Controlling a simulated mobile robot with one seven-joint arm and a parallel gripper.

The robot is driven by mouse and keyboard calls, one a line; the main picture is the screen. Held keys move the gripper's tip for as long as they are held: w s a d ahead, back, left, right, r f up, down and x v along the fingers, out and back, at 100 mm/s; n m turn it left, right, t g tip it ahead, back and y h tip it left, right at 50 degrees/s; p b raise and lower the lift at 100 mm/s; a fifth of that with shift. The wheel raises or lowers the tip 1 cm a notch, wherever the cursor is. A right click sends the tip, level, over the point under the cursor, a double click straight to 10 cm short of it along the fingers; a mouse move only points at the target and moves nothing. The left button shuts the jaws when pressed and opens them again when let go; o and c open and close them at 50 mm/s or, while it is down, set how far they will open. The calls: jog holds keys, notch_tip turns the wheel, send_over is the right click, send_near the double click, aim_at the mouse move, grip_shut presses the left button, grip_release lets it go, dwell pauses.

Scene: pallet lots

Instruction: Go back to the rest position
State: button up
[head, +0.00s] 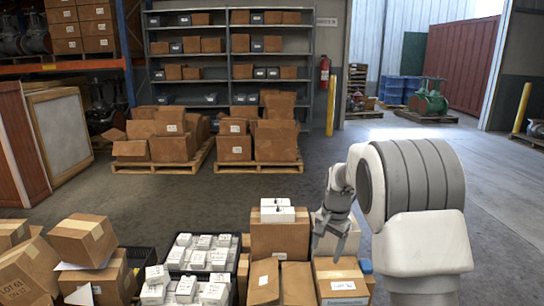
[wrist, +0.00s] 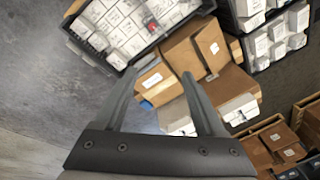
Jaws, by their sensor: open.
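My gripper (head: 328,225) shows in the head view, pointing down over the right part of a group of cardboard boxes. In the wrist view my gripper (wrist: 158,76) has its two dark fingers spread apart with nothing held between them. Below it are a tall cardboard box (head: 279,238) with small white boxes (head: 284,215) on top, and a lower box (head: 341,278) with a white label. My arm reaches in from the right of the head view. I cannot tell the exact gap between the fingertips and the boxes.
A black crate (head: 234,247) of white cartons stands left of the boxes. More cartons (head: 85,240) are stacked at the far left. Loaded pallets (head: 256,167) and a grey shelf (head: 230,60) stand behind. The floor (head: 497,180) at right is mostly clear, with a yellow post (head: 521,108).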

jog(key=s+r+n+t, duration=0.2)
jog(key=s+r+n, duration=0.2)
jog(key=s+r, duration=1.1)
jog(key=s+n+t, duration=0.2)
jog(key=s+n, duration=0.2)
jog(key=s, duration=1.6)
notch_tip(320, 180, up, 22)
jog(key=p, duration=2.2)
jog(key=shift+w+a, duration=0.25)
jog(key=shift+a, duration=0.1)
